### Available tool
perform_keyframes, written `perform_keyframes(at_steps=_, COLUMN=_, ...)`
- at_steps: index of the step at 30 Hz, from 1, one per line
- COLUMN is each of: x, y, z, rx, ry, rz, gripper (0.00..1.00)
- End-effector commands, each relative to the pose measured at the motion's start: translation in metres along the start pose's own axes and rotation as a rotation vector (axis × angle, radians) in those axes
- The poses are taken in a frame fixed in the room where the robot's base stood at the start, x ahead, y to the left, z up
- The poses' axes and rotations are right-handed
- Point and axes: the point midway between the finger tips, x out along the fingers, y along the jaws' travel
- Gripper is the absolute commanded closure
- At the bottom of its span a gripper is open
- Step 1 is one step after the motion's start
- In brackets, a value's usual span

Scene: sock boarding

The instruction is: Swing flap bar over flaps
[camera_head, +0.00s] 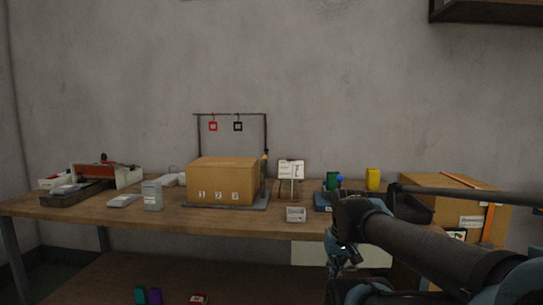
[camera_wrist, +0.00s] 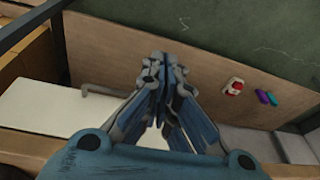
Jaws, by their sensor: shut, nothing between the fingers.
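A closed cardboard box (camera_head: 226,182) with several white number labels along its front sits on a dark base plate (camera_head: 196,205) on the table. A thin dark frame (camera_head: 231,114) stands behind the box, its top bar carrying a red tag (camera_head: 213,126) and a black tag (camera_head: 238,126). I cannot tell whether this frame is the flap bar. No open flaps show on the box. My gripper (camera_head: 340,262) is in front of the table's front edge, to the right of the box and apart from it. In the wrist view my gripper (camera_wrist: 158,68) is shut and empty, pointing at the lower shelf.
A small sign stand (camera_head: 291,170), green and yellow containers (camera_head: 372,179) and another cardboard box (camera_head: 455,200) stand to the right. Several small items lie on the lower shelf (camera_wrist: 200,60).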

Motion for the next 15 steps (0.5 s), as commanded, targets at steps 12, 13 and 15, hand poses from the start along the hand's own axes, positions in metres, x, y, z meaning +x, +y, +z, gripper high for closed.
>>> perform_keyframes(at_steps=12, x=-0.044, y=-0.06, z=-0.119, rx=0.112, ry=0.165, rz=-0.263, gripper=1.0)
perform_keyframes(at_steps=13, x=-0.048, y=-0.063, z=-0.129, rx=0.122, ry=0.177, rz=-0.282, gripper=1.0)
perform_keyframes(at_steps=15, x=-0.055, y=-0.072, z=-0.15, rx=0.146, ry=0.204, rz=-0.327, gripper=1.0)
